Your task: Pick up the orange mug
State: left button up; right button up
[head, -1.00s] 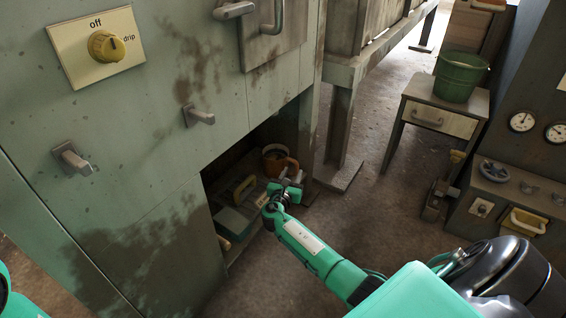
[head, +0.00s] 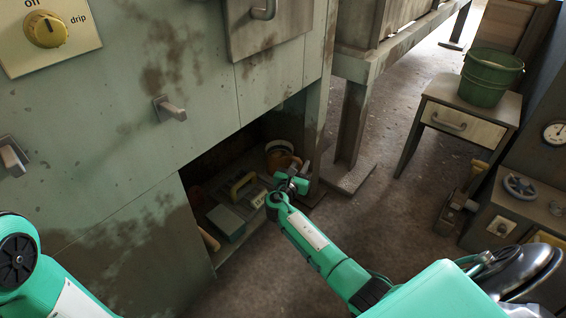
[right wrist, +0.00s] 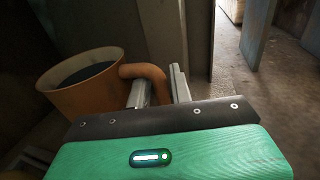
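The orange mug (head: 277,156) is in the open lower compartment of the cabinet, near its right end. In the right wrist view the mug (right wrist: 92,100) is at the left, its dark inside showing and its handle curving to the right. My right gripper (head: 299,166) reaches in from the right. In the right wrist view its two fingers (right wrist: 160,92) are close together, one on each side of the handle, with the handle filling the gap. The mug's base is hidden. My left arm shows at the left edge of the head view, but its gripper is out of view.
A grey box (head: 226,222) and a yellow-handled tool (head: 242,184) lie left of the mug in the compartment. The cabinet's right post and a bench leg (head: 352,125) stand close on the right. A green bucket (head: 490,78) stands on a small table. The floor between is clear.

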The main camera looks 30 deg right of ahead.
grip_shut()
jog(key=shift+r, duration=0.1)
